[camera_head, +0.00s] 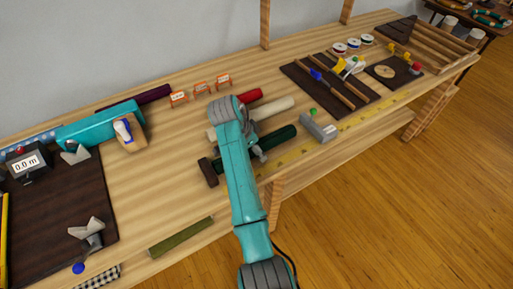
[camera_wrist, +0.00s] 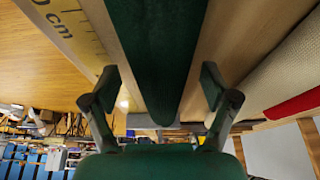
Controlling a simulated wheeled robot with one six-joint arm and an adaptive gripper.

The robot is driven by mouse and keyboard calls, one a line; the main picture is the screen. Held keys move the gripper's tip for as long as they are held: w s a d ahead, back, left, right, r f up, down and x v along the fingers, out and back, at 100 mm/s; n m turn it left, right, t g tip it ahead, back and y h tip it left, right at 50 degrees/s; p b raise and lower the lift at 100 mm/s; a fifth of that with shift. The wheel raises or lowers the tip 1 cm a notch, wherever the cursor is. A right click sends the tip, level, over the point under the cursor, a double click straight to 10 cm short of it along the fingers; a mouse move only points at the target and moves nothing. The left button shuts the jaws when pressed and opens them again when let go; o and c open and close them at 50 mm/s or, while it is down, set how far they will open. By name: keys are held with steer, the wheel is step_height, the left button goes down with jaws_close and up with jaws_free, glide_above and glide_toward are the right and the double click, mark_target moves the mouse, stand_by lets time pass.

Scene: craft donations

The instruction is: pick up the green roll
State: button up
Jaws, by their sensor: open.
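The dark green roll (camera_head: 278,137) lies on the wooden workbench in the head view, nearest the front edge of a row of rolls. My gripper (camera_head: 258,154) is at its left end, partly hidden behind my arm. In the wrist view, the green roll (camera_wrist: 155,50) runs up the middle of the picture. My gripper (camera_wrist: 162,88) is open, with one finger on each side of the roll's line. A gap shows between each finger and the roll. I cannot tell how far the fingertips reach along it.
A cream roll (camera_head: 275,107) lies just behind the green one, and a red roll (camera_head: 250,96) behind that. A hammer (camera_head: 207,171) lies to the left. A yellow measuring tape (camera_head: 295,154) runs along the front edge. A grey metal block (camera_head: 319,127) stands to the right.

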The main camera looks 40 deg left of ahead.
steer(key=c, duration=1.4)
steer(key=shift+r, duration=5.05)
